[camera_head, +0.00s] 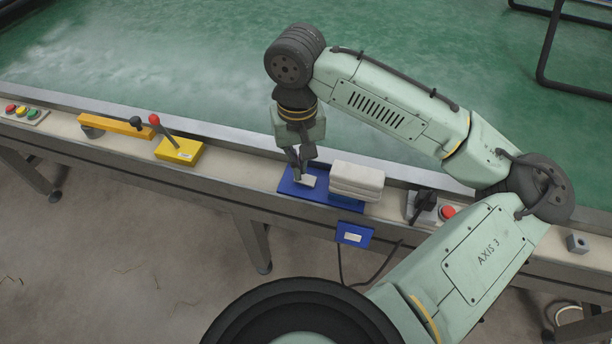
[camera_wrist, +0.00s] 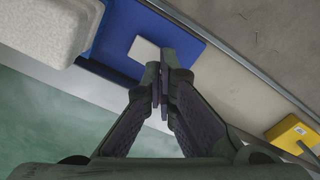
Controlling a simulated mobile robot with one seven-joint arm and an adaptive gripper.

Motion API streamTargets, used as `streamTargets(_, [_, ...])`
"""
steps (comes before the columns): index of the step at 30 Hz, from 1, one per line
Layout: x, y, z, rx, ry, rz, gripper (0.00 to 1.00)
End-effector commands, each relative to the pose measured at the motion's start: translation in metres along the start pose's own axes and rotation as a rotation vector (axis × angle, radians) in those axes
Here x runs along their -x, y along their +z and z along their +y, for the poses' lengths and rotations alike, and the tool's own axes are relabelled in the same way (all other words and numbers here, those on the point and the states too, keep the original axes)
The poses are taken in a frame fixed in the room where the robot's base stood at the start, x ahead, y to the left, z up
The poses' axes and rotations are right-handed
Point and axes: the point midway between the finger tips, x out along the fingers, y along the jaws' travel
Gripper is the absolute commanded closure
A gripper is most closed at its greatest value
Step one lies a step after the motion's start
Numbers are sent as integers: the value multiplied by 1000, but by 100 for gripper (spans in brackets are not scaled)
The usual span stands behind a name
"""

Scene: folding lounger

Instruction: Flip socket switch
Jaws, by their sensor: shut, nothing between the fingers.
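The socket switch is a small white rocker (camera_head: 307,180) on a blue plate (camera_head: 345,201) on the bench rail. In the wrist view the white rocker (camera_wrist: 144,49) shows just beyond my fingertips, on the blue plate (camera_wrist: 113,42). My gripper (camera_head: 301,174) points down over the left part of the plate, at the rocker's left side in the head view. Its fingers (camera_wrist: 163,90) are shut and empty. They partly cover the plate, and I cannot tell whether they touch the rocker.
A white block (camera_head: 357,180) stands on the plate just right of my gripper. A yellow box with a red-knobbed lever (camera_head: 179,150) is to the left. A black knob (camera_head: 424,204) and red button (camera_head: 448,211) are to the right. A small blue plate (camera_head: 355,235) hangs on the front.

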Motion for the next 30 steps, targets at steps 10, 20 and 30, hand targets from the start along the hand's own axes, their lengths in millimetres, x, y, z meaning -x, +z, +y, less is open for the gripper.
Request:
streamTargets(10, [-6, 0, 0, 0, 0, -1, 100])
streamTargets(20, [-11, 0, 0, 1, -1, -1, 100])
streamTargets(30, [-16, 0, 0, 1, 0, -1, 100])
